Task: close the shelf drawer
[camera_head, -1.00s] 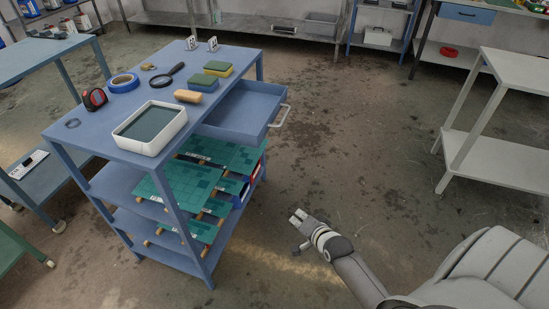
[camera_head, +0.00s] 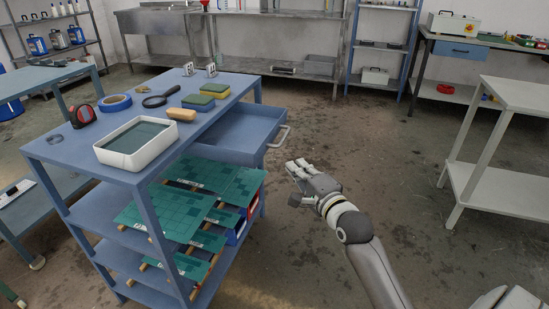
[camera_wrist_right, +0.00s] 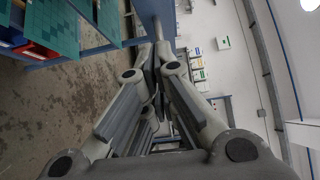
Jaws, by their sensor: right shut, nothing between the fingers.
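The blue shelf drawer (camera_head: 240,140) stands pulled out from the right side of the blue shelf unit (camera_head: 150,178), just under its top. Its light handle (camera_head: 279,138) is on the drawer's outer front. My right gripper (camera_head: 296,167) is just below and right of the handle in the head view, apart from it in the picture. In the right wrist view the fingers (camera_wrist_right: 158,62) meet and hold nothing. Part of the blue drawer or unit shows beyond the fingertips there. My left gripper is not in view.
On the unit's top are a white tray (camera_head: 101,152), a magnifying glass (camera_head: 161,96), blue tape (camera_head: 115,102) and sponges (camera_head: 198,101). Green boards (camera_head: 180,210) stick out from the shelves below. A white table (camera_head: 508,150) stands at the right. Floor between is clear.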

